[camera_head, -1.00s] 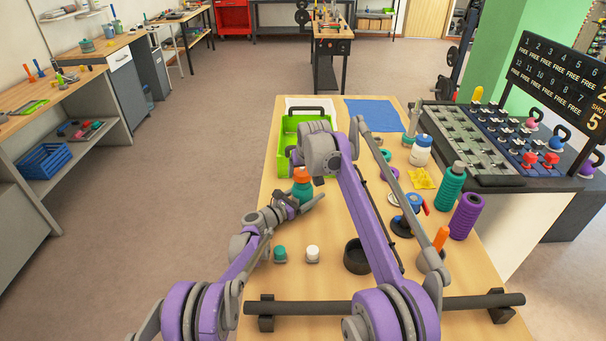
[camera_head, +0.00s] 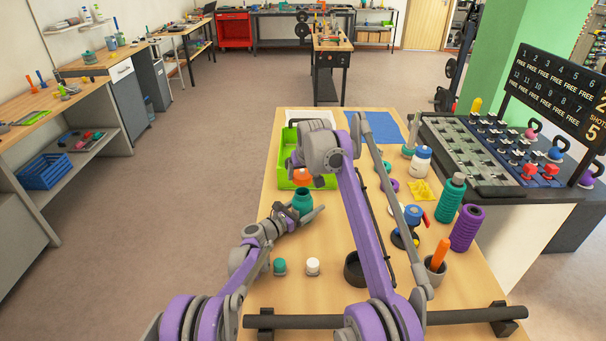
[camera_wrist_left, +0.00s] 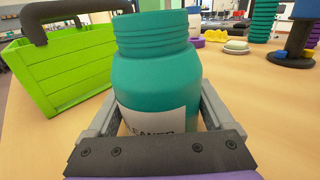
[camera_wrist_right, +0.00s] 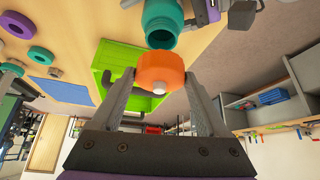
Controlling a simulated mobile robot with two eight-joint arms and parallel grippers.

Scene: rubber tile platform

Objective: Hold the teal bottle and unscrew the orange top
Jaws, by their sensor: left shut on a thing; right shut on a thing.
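The teal bottle (camera_head: 302,202) stands upright, with its bare threaded neck and a white label in the left wrist view (camera_wrist_left: 155,70). My left gripper (camera_head: 304,212) is shut around the bottle's body. The orange top (camera_head: 302,177) is off the bottle, a little above its mouth. My right gripper (camera_wrist_right: 160,80) is shut on the orange top, one finger on each side. The right wrist view shows a gap between the top (camera_wrist_right: 160,73) and the bottle's open mouth (camera_wrist_right: 162,38). My right arm partly hides its own fingers in the head view.
A green crate (camera_head: 286,165) with a dark handle stands just behind the bottle. Small teal (camera_head: 280,266) and white (camera_head: 313,266) capped items sit in front, near a black round cup (camera_head: 355,270). Several bottles, rings and tools fill the table's right side.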

